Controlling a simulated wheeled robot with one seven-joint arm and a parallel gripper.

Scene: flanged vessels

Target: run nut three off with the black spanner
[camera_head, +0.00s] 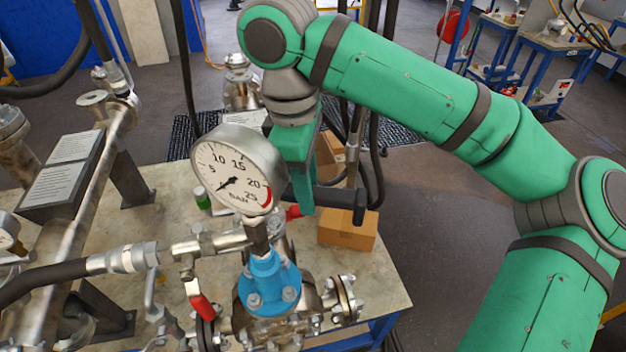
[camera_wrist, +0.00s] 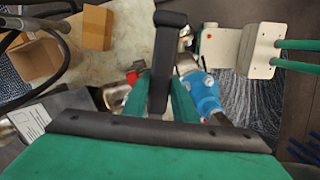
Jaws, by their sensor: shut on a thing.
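My gripper (camera_head: 303,190) hangs down behind the pressure gauge, above the bench. It is shut on the black spanner (camera_head: 338,197), which sticks out level to the right and ends in a thicker block. In the wrist view the spanner (camera_wrist: 166,58) stands between the two green fingers (camera_wrist: 160,98), its thick end at the top. The blue flanged vessel part (camera_head: 268,285) carries several bright nuts; it also shows in the wrist view (camera_wrist: 204,92), right of the spanner. The spanner is apart from these nuts. I cannot tell which nut is number three; the gauge and pipes hide part of the flange.
The gauge (camera_head: 238,170) stands above the blue part, close to my gripper. A red-handled valve (camera_head: 201,305) and a hose (camera_head: 50,278) lie left of it. A cardboard box (camera_head: 348,231) sits at the bench's right side. Dark hoses hang behind my gripper.

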